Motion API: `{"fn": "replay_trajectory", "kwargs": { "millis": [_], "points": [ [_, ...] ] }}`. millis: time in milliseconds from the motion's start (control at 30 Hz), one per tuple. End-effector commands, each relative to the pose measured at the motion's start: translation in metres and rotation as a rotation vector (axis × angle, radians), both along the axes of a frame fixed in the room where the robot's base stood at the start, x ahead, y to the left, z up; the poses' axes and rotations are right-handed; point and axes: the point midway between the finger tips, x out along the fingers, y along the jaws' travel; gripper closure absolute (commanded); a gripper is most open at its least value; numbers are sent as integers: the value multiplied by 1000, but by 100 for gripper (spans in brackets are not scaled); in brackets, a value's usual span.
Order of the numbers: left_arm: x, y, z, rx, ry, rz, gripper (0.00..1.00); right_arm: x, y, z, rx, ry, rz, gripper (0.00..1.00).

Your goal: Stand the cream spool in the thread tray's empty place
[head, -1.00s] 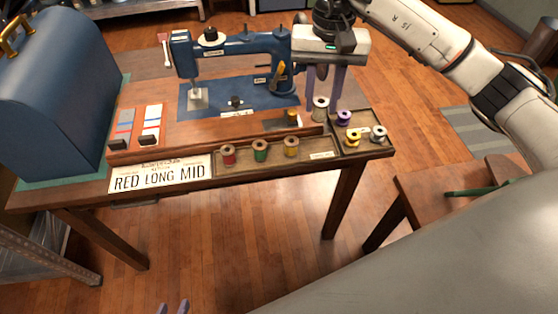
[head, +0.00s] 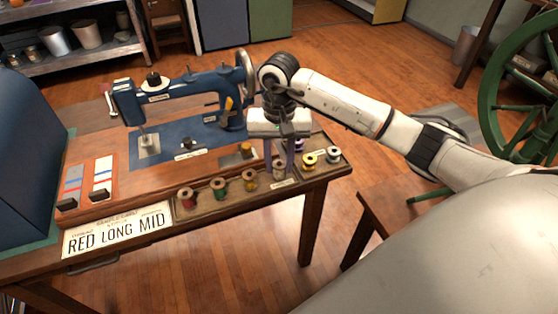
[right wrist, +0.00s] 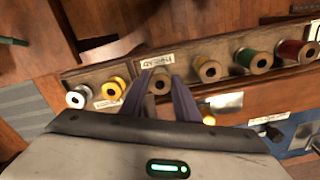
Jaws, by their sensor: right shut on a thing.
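The cream spool (head: 279,169) is upright between the fingers of my right gripper (head: 282,166). It also shows between the fingertips in the right wrist view (right wrist: 160,84). The gripper is shut on it, at the right end of the thread tray (head: 216,205), near the tray's small label. I cannot tell whether the spool's base touches the tray floor. A red spool (head: 187,197), a green spool (head: 218,187) and a gold spool (head: 249,180) stand in a row in the tray, left of the cream one. My left gripper is out of view.
Right of the thread tray, a side tray (head: 326,172) holds a yellow spool (head: 309,161), a silver spool (head: 333,155) and a partly hidden purple spool (head: 299,145). A blue sewing machine (head: 185,97) stands behind. A sign (head: 117,231) lies left of the tray.

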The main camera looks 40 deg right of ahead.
Motion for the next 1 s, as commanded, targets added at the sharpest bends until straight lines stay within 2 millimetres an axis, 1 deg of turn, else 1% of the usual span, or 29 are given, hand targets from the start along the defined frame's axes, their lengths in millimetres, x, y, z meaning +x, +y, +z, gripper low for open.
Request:
{"fn": "replay_trajectory", "kwargs": {
  "millis": [100, 233, 267, 300, 367, 633, 733, 767, 867, 1000],
  "points": [
    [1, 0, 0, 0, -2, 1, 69, 0, 0, 0, 0, 0, 0, 82],
    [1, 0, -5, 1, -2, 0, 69, 0, 0, -5, -1, -1, 0, 82],
    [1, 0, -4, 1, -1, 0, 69, 0, 0, -3, -1, -1, 0, 68],
    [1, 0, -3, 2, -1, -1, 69, 0, 0, -3, -1, -1, 0, 61],
    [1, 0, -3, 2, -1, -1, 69, 0, 0, -3, -1, -1, 0, 52],
    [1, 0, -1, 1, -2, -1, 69, 0, 0, -2, 0, 0, 1, 52],
    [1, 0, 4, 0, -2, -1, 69, 0, 0, 3, 1, -1, 1, 52],
    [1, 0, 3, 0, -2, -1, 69, 1, 0, 5, 0, -1, 1, 52],
    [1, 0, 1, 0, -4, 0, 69, 2, -1, 20, 0, -6, 1, 52],
    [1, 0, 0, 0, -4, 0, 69, 2, -1, 51, -1, -7, 2, 52]
  ]
}}
